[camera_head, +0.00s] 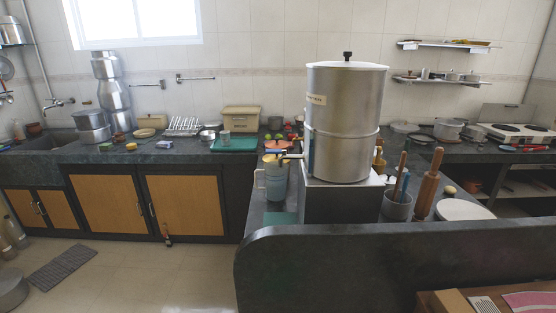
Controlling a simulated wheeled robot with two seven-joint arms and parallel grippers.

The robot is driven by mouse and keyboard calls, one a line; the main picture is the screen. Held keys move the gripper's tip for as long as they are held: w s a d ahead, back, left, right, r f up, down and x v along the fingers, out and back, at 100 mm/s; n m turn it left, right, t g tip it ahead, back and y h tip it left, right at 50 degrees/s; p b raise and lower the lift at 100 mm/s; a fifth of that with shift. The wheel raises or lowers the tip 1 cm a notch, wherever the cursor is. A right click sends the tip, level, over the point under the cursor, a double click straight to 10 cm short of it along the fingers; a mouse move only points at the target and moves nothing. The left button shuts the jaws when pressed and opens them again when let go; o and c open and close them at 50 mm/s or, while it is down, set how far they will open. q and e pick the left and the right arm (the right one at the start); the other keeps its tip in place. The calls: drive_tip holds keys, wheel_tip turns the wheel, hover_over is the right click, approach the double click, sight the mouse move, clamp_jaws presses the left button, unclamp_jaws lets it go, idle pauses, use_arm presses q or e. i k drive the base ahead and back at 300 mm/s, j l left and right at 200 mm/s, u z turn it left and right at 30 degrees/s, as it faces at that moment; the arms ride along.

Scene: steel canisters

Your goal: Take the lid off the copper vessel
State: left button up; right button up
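No vessel in the camera_head view is clearly copper. The largest vessel is a tall steel canister (342,115) standing upright on a steel block in the right middle. Its pale flat lid (347,66) with a black knob sits on top. A small reddish-brown pot (34,129) stands by the sink at the far left, too small to tell its material or whether it has a lid. Neither of my grippers is in view.
A dark counter wall (400,255) crosses the near right. A cup with utensils (397,206) and a wooden rolling pin (427,184) stand behind it. Stacked steel pots (114,95) stand back left. A stove (515,132) is back right. The left floor is mostly clear.

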sight(276, 144)
drive_tip(key=i, duration=0.35)
drive_tip(key=j+z, duration=0.1)
drive_tip(key=j, duration=0.2)
drive_tip(key=i+j+z, duration=0.15)
drive_tip(key=j, duration=0.2)
drive_tip(key=i+j+z, duration=0.25)
drive_tip(key=j, duration=0.35)
drive_tip(key=i+j+z, duration=0.3)
drive_tip(key=j, duration=0.35)
drive_tip(key=j+z, duration=0.25)
drive_tip(key=j, duration=0.4)
drive_tip(key=i+j+z, duration=0.1)
drive_tip(key=j+z, duration=0.2)
drive_tip(key=j, duration=0.4)
drive_tip(key=i+j+z, duration=0.35)
drive_tip(key=j, duration=0.3)
drive_tip(key=i+j+z, duration=0.15)
drive_tip(key=i+j, duration=0.15)
drive_tip(key=i+j+z, duration=0.15)
drive_tip(key=j, duration=0.3)
drive_tip(key=i+j+z, duration=0.2)
drive_tip(key=j, duration=0.2)
